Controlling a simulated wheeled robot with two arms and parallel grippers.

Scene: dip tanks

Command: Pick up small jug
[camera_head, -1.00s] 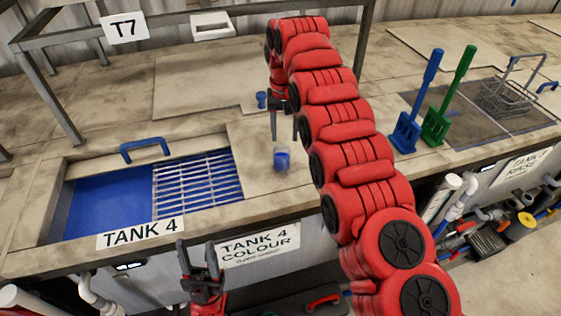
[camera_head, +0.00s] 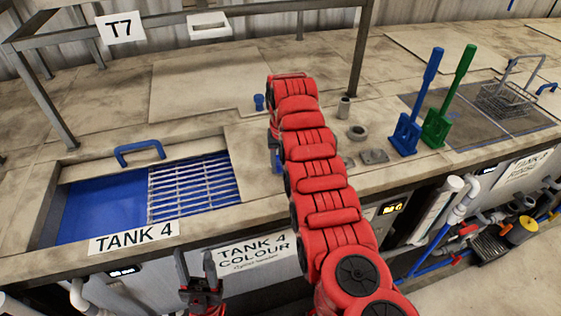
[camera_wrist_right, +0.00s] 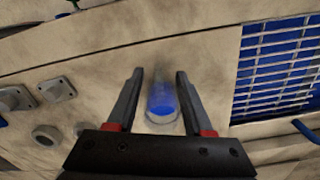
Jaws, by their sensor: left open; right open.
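The small jug (camera_wrist_right: 162,100) is a clear cup with blue contents. In the right wrist view it stands on the worktop between the two fingers of my right gripper (camera_wrist_right: 158,82), with a gap visible on both sides. In the head view my right arm hides most of the jug; a bit of blue (camera_head: 278,166) shows beside the gripper (camera_head: 274,150). My right gripper is open around it. My left gripper (camera_head: 195,268) is open and empty, low in front of the Tank 4 bench.
Tank 4 (camera_head: 105,205) with blue liquid and a metal grating (camera_head: 195,188) lies to the left. A small blue cup (camera_head: 259,102) stands behind. A grey cylinder (camera_head: 343,107), a ring (camera_head: 357,132), and blue (camera_head: 407,132) and green (camera_head: 437,128) paddles are to the right.

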